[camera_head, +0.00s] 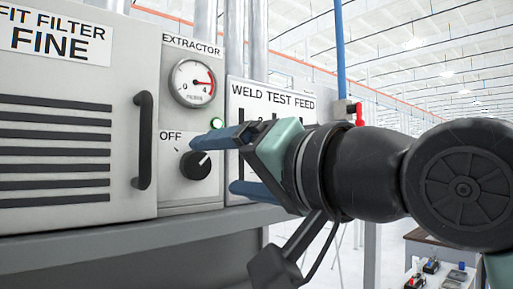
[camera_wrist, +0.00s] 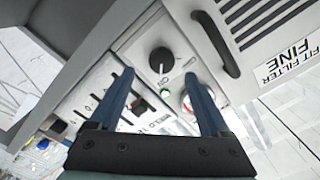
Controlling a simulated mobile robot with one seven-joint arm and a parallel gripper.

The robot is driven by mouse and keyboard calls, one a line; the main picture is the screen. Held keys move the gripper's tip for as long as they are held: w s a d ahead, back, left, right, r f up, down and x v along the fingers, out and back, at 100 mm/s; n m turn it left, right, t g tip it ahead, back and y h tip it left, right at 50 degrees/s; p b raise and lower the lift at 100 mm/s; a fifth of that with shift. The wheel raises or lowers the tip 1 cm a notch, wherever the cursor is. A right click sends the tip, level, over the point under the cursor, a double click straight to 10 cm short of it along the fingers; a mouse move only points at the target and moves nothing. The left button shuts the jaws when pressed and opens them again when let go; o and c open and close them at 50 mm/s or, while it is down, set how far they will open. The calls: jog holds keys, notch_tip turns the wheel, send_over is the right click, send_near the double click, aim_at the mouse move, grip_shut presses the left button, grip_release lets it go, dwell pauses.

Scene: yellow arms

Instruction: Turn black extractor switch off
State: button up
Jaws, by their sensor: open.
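The black extractor switch (camera_head: 196,165) is a round knob on the grey extractor panel, below the gauge. Its white pointer line points up and right, away from the "OFF" label (camera_head: 171,135) at its upper left and towards the lit green lamp (camera_head: 217,123). My gripper (camera_head: 214,165) is open and empty, coming from the right. Its blue fingers are spread, the upper one close to the knob in the picture. In the wrist view the knob (camera_wrist: 161,60) shows beyond and between the fingertips (camera_wrist: 158,77); I see no contact.
A pressure gauge (camera_head: 193,83) sits above the knob. A black handle (camera_head: 143,140) stands out on the filter cabinet to its left. The weld test feed panel (camera_head: 268,97) is behind my gripper, with a red valve handle (camera_head: 359,114) to its right.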

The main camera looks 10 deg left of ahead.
aim_at(200, 165)
jog(key=p+x, duration=0.1)
jog(key=x, duration=0.3)
jog(key=shift+a+r+p, duration=0.2)
jog(key=shift+a+p, duration=0.05)
jog(key=shift+p, duration=0.15)
jog(key=shift+w+a+f, duration=0.2)
jog(key=shift+w+a, duration=0.1)
jog(key=shift+w, duration=0.1)
grip_shut()
